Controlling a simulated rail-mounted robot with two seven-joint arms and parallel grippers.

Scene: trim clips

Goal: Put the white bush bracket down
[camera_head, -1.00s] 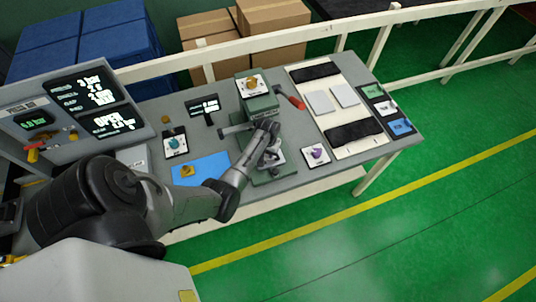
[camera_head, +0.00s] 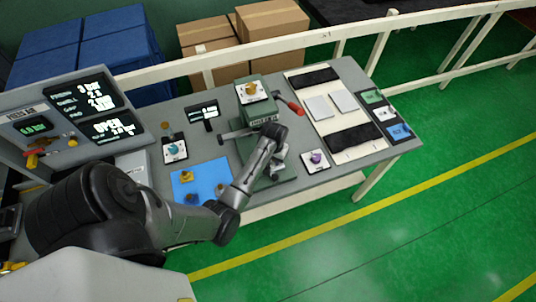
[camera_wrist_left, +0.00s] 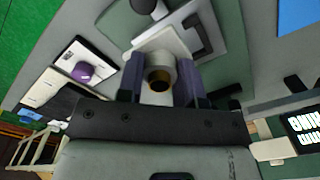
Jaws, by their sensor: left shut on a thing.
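My left gripper (camera_head: 274,166) is over the base of the green press on the bench, and its fingers are mostly hidden by the wrist in the head view. In the left wrist view the gripper (camera_wrist_left: 160,88) is shut on the white bush bracket (camera_wrist_left: 163,48), with a finger on each side. A round brass bush (camera_wrist_left: 159,80) shows in the bracket's white collar. The bracket is over the press's green base plate (camera_wrist_left: 120,22); I cannot tell whether it touches the plate. My right gripper is not in view.
A purple knob (camera_head: 316,157) on a white card is right of the gripper. A red-handled tool (camera_head: 290,105) lies behind. A white mat (camera_head: 350,122) with pads and coloured cards (camera_head: 398,131) occupy the bench's right.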

